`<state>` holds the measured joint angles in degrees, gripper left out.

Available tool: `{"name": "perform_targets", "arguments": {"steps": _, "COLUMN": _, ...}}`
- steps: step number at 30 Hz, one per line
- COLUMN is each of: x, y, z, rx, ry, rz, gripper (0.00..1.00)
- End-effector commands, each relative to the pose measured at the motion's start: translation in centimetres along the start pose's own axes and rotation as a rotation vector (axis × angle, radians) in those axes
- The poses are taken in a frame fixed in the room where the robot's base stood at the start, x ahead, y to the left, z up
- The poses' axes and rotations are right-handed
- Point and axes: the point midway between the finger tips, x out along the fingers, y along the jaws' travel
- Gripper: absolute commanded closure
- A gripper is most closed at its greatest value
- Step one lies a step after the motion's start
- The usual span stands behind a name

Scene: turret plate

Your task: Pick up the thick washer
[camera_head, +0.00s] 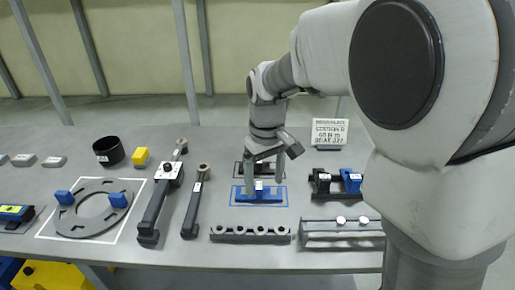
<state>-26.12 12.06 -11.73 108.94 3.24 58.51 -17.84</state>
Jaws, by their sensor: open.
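My gripper (264,175) points down over a blue fixture (262,198) near the table's middle. Its fingers are apart, one on each side of a small pale item on the fixture. I cannot tell whether they touch anything. No part is clearly recognisable as the thick washer at this size. A grey rack (250,238) in front of the fixture holds several ring-shaped parts. A grey holder (342,241) to its right carries two pale round discs. The gripper partly hides the blue fixture and a dark-outlined spot behind it.
Two long wrenches (160,203) lie left of the gripper. Further left is a grey ring plate (67,216) with blue blocks. A black cup (108,151) and yellow block (140,157) stand behind. A black-and-blue fixture (322,184) and a sign (329,132) are at right.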

Motion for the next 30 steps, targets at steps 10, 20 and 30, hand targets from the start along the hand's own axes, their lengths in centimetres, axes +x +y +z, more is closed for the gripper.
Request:
{"name": "perform_targets", "arguments": {"steps": 10, "x": 4.6, "y": -0.3, "z": -0.5, "rx": -0.018, "ry": -0.021, "rz": 0.000, "gripper": 0.16}}
{"name": "perform_targets", "arguments": {"steps": 20, "x": 11.3, "y": -0.2, "z": -0.4, "rx": -0.017, "ry": -0.019, "rz": 0.001, "gripper": 0.16}}
{"name": "perform_targets", "arguments": {"steps": 30, "x": 13.8, "y": -0.1, "z": -0.7, "rx": -0.017, "ry": -0.017, "rz": 0.002, "gripper": 0.16}}
